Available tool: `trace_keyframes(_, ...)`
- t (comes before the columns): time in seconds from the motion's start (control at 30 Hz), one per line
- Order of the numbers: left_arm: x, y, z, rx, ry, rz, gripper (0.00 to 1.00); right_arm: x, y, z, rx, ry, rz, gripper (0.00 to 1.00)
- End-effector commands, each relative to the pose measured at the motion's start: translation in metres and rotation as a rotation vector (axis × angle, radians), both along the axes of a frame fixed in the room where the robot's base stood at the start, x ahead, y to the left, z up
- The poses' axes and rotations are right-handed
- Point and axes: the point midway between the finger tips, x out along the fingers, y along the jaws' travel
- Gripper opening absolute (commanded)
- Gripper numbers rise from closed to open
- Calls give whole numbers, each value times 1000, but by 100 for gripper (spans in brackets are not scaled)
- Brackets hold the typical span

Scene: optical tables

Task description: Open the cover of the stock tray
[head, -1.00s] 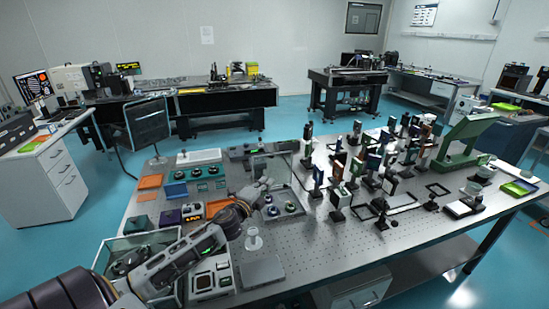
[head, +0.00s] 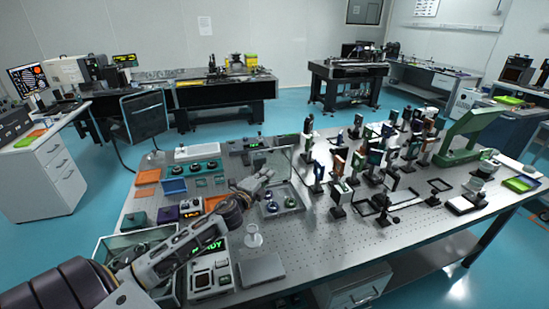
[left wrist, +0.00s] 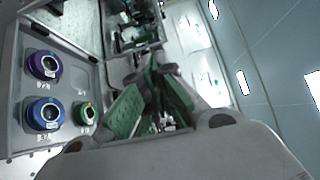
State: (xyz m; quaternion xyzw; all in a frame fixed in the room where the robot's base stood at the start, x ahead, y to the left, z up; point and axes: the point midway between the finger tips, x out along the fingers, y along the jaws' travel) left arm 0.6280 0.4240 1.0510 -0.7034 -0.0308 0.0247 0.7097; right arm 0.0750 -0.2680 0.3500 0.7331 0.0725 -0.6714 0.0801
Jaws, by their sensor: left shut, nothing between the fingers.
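The stock tray (head: 299,204) is a shallow grey tray on the optical table, with several round capped items in it. A clear framed panel, which looks like its cover (head: 285,158), stands raised at the tray's back edge. My left gripper (head: 268,172) is shut and empty at the tray's left side, in front of the panel in the head view; contact cannot be told. The left wrist view shows the tray (left wrist: 88,70) at left with purple, blue and green capped items. There the shut green-padded fingers (left wrist: 150,80) point away beside the tray. My right gripper is not in view.
A small glass vessel (head: 253,238) and a flat grey plate (head: 262,268) stand in front of the tray. A teal unit with round wells (head: 197,170) is behind left. Several optical mounts (head: 340,190) crowd the right.

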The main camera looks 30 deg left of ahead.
Motion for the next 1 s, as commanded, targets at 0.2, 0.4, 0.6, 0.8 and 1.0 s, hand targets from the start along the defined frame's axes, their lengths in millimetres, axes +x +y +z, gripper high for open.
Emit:
trace_keyframes(0.2,12,1,2,0,-2,1,0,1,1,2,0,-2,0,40)
trace_keyframes(0.4,25,3,1,0,-1,1,0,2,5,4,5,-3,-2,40)
trace_keyframes(0.6,38,4,2,0,-2,2,0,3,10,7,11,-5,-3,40)
trace_keyframes(0.8,50,4,2,0,-1,1,0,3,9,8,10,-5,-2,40)
trace_keyframes(1.0,64,5,2,-1,-1,0,0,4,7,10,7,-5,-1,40)
